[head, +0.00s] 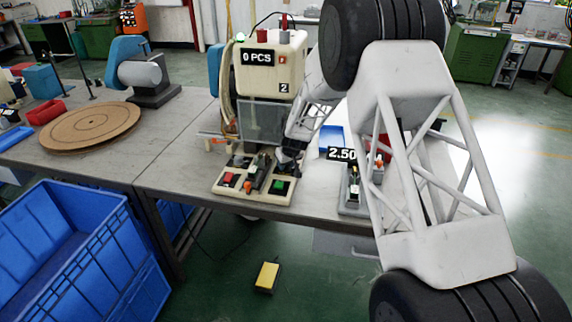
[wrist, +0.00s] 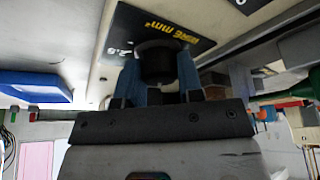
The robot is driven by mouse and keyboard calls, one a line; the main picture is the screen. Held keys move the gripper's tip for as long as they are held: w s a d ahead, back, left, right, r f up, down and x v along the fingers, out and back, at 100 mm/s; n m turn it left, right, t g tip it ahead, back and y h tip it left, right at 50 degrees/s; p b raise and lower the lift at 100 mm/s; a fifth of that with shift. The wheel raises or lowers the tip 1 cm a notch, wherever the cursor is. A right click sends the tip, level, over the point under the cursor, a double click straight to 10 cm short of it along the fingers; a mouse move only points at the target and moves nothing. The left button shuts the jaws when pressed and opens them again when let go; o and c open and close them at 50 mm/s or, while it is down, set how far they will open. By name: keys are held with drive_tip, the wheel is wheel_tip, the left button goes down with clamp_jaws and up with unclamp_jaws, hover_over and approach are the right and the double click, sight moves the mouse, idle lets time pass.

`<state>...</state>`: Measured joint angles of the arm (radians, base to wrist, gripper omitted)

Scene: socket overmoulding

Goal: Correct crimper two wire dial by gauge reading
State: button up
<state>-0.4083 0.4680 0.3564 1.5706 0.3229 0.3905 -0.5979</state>
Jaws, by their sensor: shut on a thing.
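Crimper two (head: 272,60) is the cream machine marked "2" with a "0 PCS" display. Its dark round wire dial (wrist: 157,62) shows in the wrist view on a black label (wrist: 185,38) reading "WIRE mm²", with "2.5" visible. My gripper (wrist: 158,82) is shut on the dial, one blue-grey finger on each side. In the head view, my gripper (head: 287,162) is low at the right of the crimper, and the dial is hidden there. The gauge (head: 353,188) stands to the right with a display (head: 341,154) reading "2.50". The dial's pointer cannot be made out.
A control base with red and green buttons (head: 255,187) lies in front of the crimper. A blue tray (head: 331,137) lies behind the gauge. A brown round board (head: 90,127) is on the left table. Blue crates (head: 60,215) and a yellow pedal (head: 267,277) are on the floor.

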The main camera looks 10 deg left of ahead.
drive_tip(key=shift+n+g+y, duration=0.3)
drive_tip(key=shift+n+g, duration=0.2)
drive_tip(key=shift+n, duration=1)
drive_tip(key=shift+n+g+y, duration=0.3)
drive_tip(key=shift+n+g, duration=0.2)
drive_tip(key=shift+n, duration=1)
drive_tip(key=o, duration=0.9)
drive_tip(key=shift+r, duration=0.15)
drive_tip(key=v, duration=0.7)
drive_tip(key=shift+d+r, duration=0.2)
drive_tip(key=shift+r, duration=0.05)
drive_tip(key=shift+s, duration=0.1)
